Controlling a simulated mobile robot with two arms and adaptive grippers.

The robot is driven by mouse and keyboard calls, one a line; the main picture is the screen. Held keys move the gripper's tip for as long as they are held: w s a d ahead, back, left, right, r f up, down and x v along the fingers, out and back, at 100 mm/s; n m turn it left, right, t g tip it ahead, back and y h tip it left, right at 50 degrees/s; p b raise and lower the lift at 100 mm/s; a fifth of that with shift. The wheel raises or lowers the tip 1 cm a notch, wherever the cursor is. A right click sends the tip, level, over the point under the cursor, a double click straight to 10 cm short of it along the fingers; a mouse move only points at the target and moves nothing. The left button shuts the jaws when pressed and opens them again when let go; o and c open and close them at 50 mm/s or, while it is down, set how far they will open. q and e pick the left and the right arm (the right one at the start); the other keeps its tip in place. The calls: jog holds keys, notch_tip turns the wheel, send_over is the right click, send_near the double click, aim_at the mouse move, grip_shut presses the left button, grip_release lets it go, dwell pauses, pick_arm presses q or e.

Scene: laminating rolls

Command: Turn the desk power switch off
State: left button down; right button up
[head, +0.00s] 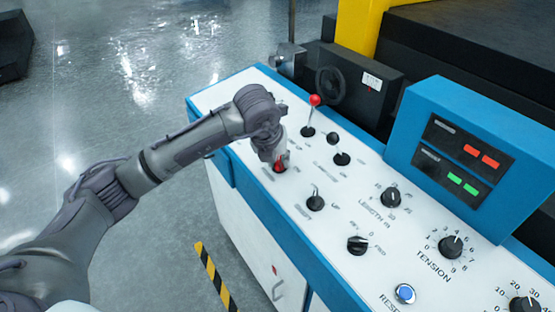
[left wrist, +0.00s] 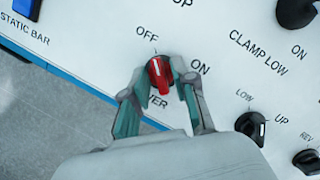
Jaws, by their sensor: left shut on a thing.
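The power switch is a red rotary knob (left wrist: 160,72) on the white desk panel. In the left wrist view it stands between the labels OFF, at its upper left, and ON, at its right. The white line on the knob points up and slightly left, on the OFF side. The label below it is partly hidden by my gripper. My left gripper (left wrist: 161,84) has a finger on each side of the red knob and is shut on it. In the head view the red knob (head: 280,167) shows under my left gripper (head: 281,160). My right gripper is not in view.
A red-topped lever (head: 315,100) stands behind the gripper. Black knobs (head: 315,203) and (left wrist: 250,124) the clamp-side selector sit to the right. A blue display box (head: 470,150) rises at the back right. A blue reset button (head: 404,293) is at the front.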

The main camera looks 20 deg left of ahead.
pick_arm(q)
jog(key=shift+f, duration=0.1)
jog(key=c, duration=1.2)
grip_release()
jog(key=v, duration=1.2)
jog(key=shift+w, duration=0.1)
